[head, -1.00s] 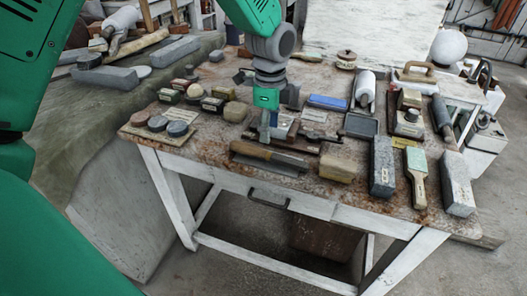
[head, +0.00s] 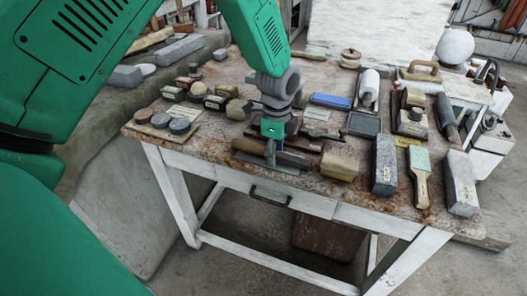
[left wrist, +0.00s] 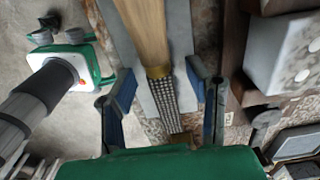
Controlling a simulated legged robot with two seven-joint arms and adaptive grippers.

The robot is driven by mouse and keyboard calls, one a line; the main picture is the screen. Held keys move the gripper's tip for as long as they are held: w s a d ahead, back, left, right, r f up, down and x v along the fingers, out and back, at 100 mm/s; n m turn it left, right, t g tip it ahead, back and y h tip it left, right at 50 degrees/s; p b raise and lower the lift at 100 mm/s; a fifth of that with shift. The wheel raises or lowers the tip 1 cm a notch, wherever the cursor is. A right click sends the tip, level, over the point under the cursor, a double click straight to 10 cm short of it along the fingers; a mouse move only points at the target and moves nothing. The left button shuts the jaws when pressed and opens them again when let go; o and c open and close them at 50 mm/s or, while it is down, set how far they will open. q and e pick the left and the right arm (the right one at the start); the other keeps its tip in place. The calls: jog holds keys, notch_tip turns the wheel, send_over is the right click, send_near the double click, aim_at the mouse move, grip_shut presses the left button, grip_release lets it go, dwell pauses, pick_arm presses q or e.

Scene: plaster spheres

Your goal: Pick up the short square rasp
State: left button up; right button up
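The rasp lies near the table's front edge. Its wooden handle (head: 248,148) shows in the head view. In the left wrist view the rasp (left wrist: 166,104) has a pale wooden handle, a brass collar and a toothed grey square body. My left gripper (head: 271,152) is low over it and hides part of it. In the left wrist view my left gripper (left wrist: 160,70) is open, one finger on each side of the collar, with gaps to both. My right gripper (left wrist: 60,32) shows small at the upper left of that view; its opening is unclear.
A flat grey strip (head: 268,163) lies along the rasp. A tan block (head: 340,166) is close on the right. Grey stone blocks (head: 384,165) and a green-topped brush (head: 419,172) stand farther right. Round discs on a board (head: 160,119) are on the left.

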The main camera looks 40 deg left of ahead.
aim_at(277, 153)
pick_arm(q)
jog(key=shift+d, duration=0.35)
grip_shut()
jog(key=shift+a, duration=0.35)
jog(key=shift+a+r, duration=0.15)
jog(key=shift+r, duration=0.1)
notch_tip(277, 153, up, 10)
jog(key=shift+f+p, duration=0.25)
jog(key=shift+p, duration=0.1)
jog(key=c, duration=0.6)
grip_release()
jog(key=shift+w, duration=0.1)
jog(key=shift+a, duration=0.1)
grip_shut()
